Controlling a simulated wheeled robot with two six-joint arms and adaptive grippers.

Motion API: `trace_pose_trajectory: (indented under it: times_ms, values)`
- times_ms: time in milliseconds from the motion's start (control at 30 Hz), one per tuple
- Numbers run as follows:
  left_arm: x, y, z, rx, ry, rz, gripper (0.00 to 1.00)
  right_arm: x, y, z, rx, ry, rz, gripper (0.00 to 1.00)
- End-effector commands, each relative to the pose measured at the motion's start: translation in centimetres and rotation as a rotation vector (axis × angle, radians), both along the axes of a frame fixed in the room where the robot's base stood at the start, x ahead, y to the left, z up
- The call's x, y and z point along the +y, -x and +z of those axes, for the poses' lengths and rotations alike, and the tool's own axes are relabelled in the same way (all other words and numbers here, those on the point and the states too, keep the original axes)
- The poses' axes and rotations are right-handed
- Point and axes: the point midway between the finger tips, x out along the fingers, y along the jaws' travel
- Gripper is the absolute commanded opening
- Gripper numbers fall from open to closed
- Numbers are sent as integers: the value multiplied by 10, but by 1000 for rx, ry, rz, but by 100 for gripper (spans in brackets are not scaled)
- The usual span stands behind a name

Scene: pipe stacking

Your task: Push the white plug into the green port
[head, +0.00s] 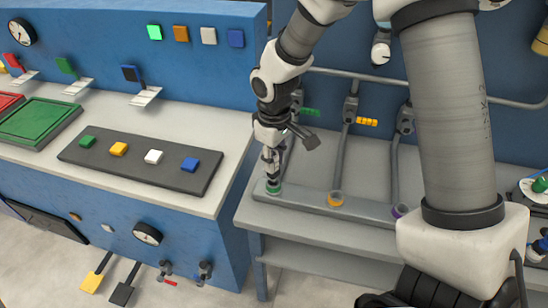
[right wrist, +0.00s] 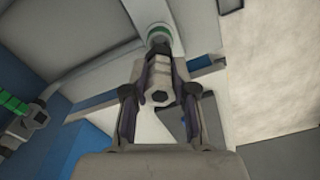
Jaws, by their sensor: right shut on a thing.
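My right gripper (head: 271,168) points down just above the green port (head: 273,188), the leftmost port on the grey bench rail. In the right wrist view my gripper (right wrist: 159,68) is shut on the white plug (right wrist: 159,84), a pale body with a hexagonal end and a dark centre. The plug's far end reaches the green-ringed port (right wrist: 158,33), in line with it. How deep it sits in the port is hidden. In the head view the fingers mostly hide the plug. My left gripper is not in view.
An orange port (head: 335,199) and a purple port (head: 400,211) lie to the right on the same rail. Grey pipes with valves (head: 350,109) rise behind. A console with coloured buttons (head: 153,157) stands at left.

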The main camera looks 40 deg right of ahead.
Motion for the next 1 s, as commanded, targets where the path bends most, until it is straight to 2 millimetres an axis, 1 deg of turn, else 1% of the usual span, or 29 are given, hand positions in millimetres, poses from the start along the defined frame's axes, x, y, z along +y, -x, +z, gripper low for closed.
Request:
trace_pose_trajectory:
  times_ms: [500,1000]
  values:
    - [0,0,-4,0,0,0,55,0,0,-13,0,0,1,0]
    - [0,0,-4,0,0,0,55,0,0,-13,0,0,0,0]
